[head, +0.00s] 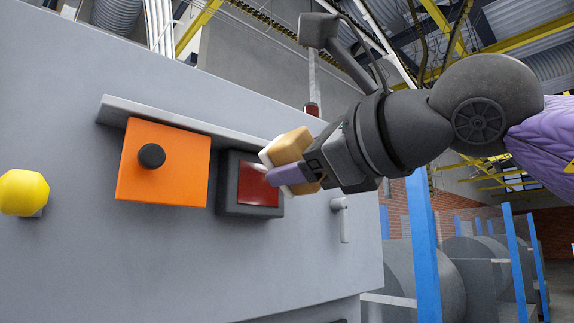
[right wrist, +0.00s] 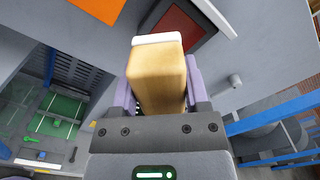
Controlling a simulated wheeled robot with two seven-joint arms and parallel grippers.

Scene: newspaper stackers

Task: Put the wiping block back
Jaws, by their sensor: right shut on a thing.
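The wiping block (head: 287,149) is a tan block with a white face on its far side. My right gripper (head: 297,176) is shut on it, in front of the red panel (head: 257,184) in its dark frame on the grey machine. In the right wrist view the block (right wrist: 157,82) sits between the two purple fingers, its white end pointing away from the gripper. Part of the red panel is hidden behind the block and fingers in the head view. I cannot tell whether the block touches the panel. My left gripper is not in view.
An orange plate (head: 165,185) with a black knob hangs under a narrow ledge (head: 200,126) left of the red panel. A yellow knob (head: 22,192) sticks out at the far left. A grey handle (head: 343,220) is at the right of the machine face. Blue posts (head: 422,245) stand beyond.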

